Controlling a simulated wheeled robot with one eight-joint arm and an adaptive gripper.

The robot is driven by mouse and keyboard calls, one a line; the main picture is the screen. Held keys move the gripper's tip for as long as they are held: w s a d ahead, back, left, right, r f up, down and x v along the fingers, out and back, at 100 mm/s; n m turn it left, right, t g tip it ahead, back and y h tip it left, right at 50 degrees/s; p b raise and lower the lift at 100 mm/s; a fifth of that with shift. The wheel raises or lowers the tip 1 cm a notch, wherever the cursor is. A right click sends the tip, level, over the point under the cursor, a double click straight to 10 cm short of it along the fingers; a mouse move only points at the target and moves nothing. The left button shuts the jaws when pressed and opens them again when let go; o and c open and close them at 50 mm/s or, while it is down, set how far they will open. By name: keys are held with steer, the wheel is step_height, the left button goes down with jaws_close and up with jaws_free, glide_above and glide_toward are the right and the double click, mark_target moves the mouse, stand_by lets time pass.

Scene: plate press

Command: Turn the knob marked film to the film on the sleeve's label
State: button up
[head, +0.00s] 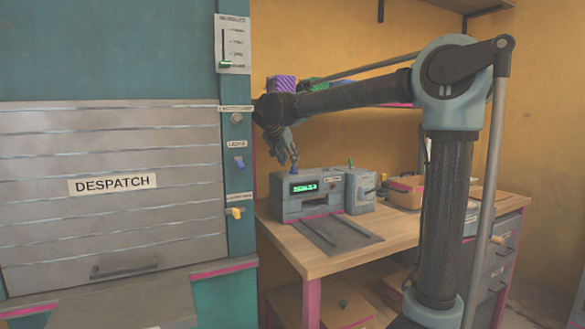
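A grey press-like machine (308,208) with a lit green display (304,187) stands on the wooden bench. A small blue part (293,170) shows on its top left; I cannot tell if it is the film knob. My gripper (290,160) points down just above this part. Its fingers are small and dark here, so I cannot tell whether they are open, shut or touching it. A smaller grey unit (360,192) with a green-topped part stands to the right. No marking on a knob can be read, and I cannot make out a sleeve or its label.
A grey sloping plate (345,236) lies in front of the machine on the bench (300,257). A brown box (405,194) stands at the back right. The DESPATCH shutter (110,225) and a teal post with switches (238,130) are at left. Patterned rolls sit behind my arm.

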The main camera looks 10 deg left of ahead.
mark_target(294, 170)
steer(key=shift+x, duration=2.25)
steer(key=c, duration=0.7)
